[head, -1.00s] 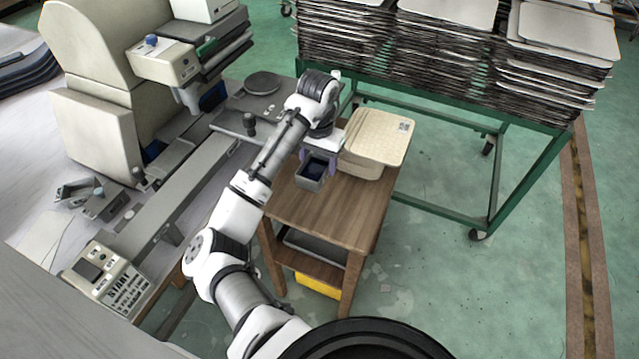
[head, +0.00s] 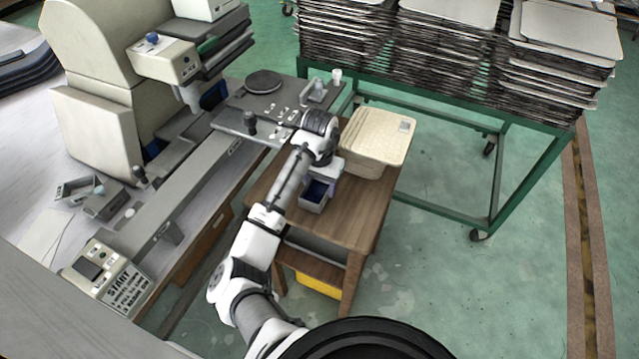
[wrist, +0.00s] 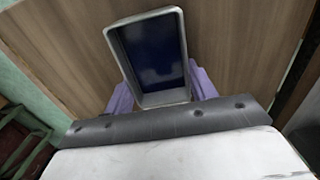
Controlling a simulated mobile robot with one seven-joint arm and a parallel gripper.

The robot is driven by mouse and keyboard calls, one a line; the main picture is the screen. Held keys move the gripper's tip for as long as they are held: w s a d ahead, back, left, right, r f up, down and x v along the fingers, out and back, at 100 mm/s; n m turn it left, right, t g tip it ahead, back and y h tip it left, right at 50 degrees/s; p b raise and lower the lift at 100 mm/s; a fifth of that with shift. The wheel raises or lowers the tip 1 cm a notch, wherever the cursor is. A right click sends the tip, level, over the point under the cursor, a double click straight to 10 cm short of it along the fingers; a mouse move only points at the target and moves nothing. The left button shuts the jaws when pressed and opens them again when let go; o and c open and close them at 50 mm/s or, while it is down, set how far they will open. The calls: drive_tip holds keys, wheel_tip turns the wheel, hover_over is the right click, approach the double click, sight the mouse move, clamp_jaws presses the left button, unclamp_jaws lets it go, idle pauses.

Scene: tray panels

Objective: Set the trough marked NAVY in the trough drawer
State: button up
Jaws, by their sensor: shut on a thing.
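The trough (head: 313,206) is a small grey open box with a dark blue inside. It hangs in my gripper (head: 322,183) over the wooden table (head: 352,214). In the wrist view, the trough (wrist: 155,55) sits between the purple fingers of my gripper (wrist: 162,92), which are shut on it. Its open top faces the camera, and wood grain shows behind it. No NAVY marking is readable. A brown drawer-like front (head: 208,238) shows under the bench at left; I cannot tell whether it is the trough drawer.
A cream lidded box (head: 375,140) stands on the table's far right. A yellow bin (head: 318,284) is below the table. A machine bench (head: 165,225) lies at left, and a green rack (head: 500,195) with stacked trays stands behind. The table's near right is clear.

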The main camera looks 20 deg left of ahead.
sight(319, 191)
drive_tip(key=o, duration=1.3)
drive_tip(key=shift+f, duration=0.1)
drive_tip(key=shift+r+p, duration=0.35)
drive_tip(key=shift+r, duration=5.8)
drive_tip(key=shift+w+d, duration=0.1)
